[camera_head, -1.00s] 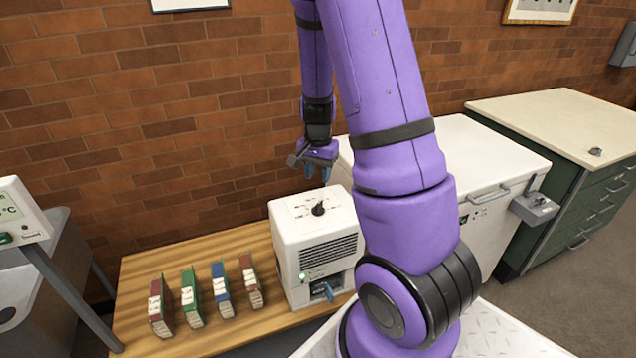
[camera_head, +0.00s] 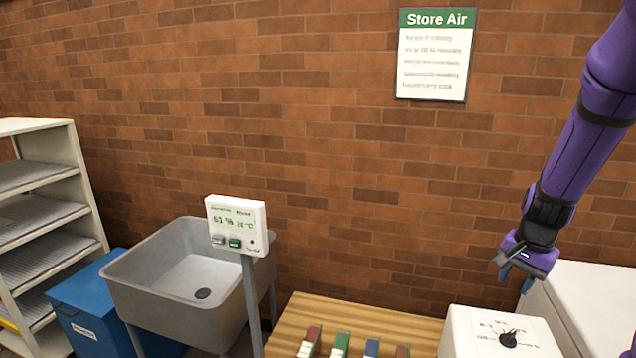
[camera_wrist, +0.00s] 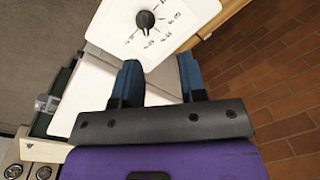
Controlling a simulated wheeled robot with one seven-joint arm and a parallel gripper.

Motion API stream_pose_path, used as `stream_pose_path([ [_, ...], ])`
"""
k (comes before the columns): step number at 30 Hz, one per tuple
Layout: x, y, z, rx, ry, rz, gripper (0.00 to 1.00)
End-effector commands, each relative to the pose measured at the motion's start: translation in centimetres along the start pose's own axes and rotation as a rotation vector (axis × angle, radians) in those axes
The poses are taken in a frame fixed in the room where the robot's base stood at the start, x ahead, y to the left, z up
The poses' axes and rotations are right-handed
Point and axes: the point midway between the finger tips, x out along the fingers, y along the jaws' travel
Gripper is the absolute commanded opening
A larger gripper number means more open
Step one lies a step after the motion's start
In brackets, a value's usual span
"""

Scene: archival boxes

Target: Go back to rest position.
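My gripper (camera_head: 516,277) hangs at the end of my purple arm on the right of the head view, above and behind the white machine with a dial (camera_head: 500,335). In the wrist view, the two blue fingers of my gripper (camera_wrist: 158,82) stand apart with nothing between them. The machine's white top and black dial (camera_wrist: 146,19) lie beyond the fingertips. My gripper touches nothing that I can see.
Several coloured boxes (camera_head: 341,343) stand on the wooden table (camera_head: 300,312). A humidity display (camera_head: 237,226) on a post stands before a grey sink (camera_head: 150,270). A blue bin (camera_head: 85,300) and a shelf rack (camera_head: 50,215) are at left. A white chest (camera_head: 600,290) is at right.

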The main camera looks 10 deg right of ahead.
Motion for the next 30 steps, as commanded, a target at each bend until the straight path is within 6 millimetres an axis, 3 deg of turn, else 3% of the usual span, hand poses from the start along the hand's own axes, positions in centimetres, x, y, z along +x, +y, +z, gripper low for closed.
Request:
stream_pose_path([
  [1, -1.7, -0.6, 1.0, -0.046, 0.007, -0.027, 0.38],
  [6, -6.2, -1.8, 4.3, -0.198, 0.025, -0.088, 0.38],
  [14, -12.4, -1.9, 9.8, -0.433, 0.081, -0.157, 0.38],
  [21, -17.2, -0.5, 14.8, -0.647, 0.159, -0.191, 0.38],
  [30, -21.3, 2.7, 20.7, -0.892, 0.286, -0.194, 0.38],
])
